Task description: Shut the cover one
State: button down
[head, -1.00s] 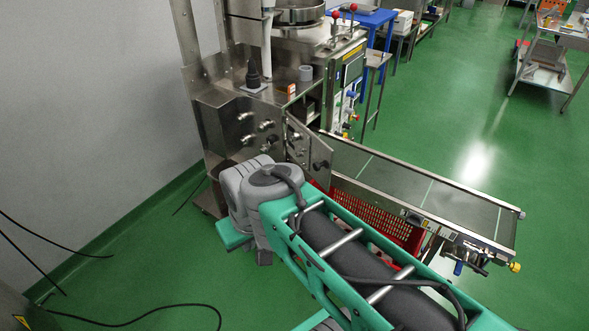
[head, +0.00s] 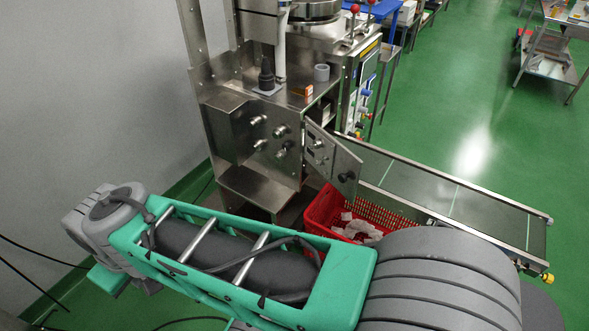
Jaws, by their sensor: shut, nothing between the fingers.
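A steel cover (head: 334,162) with a dark round knob is on the right of the steel packing machine (head: 270,125). It stands swung outward, open, over the near end of the conveyor. Another steel panel or box (head: 227,128) juts forward at the left of the machine; I cannot tell whether it is a cover too. Round metal rollers or knobs show on the machine face between them. My arm lies across the front of the view, below and apart from the cover. My gripper is not in view.
A red basket (head: 318,212) holding white teabags stands below the open cover. A long conveyor (head: 430,196) runs to the right. A black bottle-like part (head: 266,75) and an orange box (head: 301,90) sit on the machine. A cable lies on the green floor at left.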

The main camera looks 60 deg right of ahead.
aim_at(340, 167)
jog(key=z, duration=0.15)
jog(key=i, duration=0.75)
jog(key=z, duration=1.05)
jog(key=i, duration=0.45)
jog(key=z, duration=0.55)
